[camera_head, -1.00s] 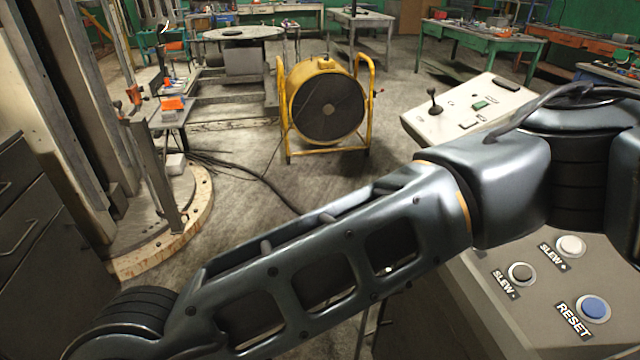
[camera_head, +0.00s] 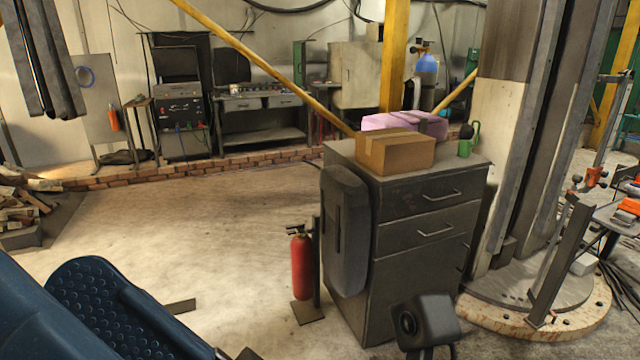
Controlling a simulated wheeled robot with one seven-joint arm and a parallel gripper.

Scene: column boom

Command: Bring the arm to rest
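My arm and my gripper do not show in the head camera view now, so whether the gripper is open or shut is hidden. The control panel with the RESET and SLEW buttons is also outside this view.
A dark drawer cabinet (camera_head: 425,243) bears a cardboard box (camera_head: 395,152), a pink bundle (camera_head: 402,122) and a green mug (camera_head: 466,143). A red fire extinguisher (camera_head: 302,266) stands left of it. The column (camera_head: 520,140) rises at right. A blue seat (camera_head: 110,310) fills the lower left. Mid-left floor is clear.

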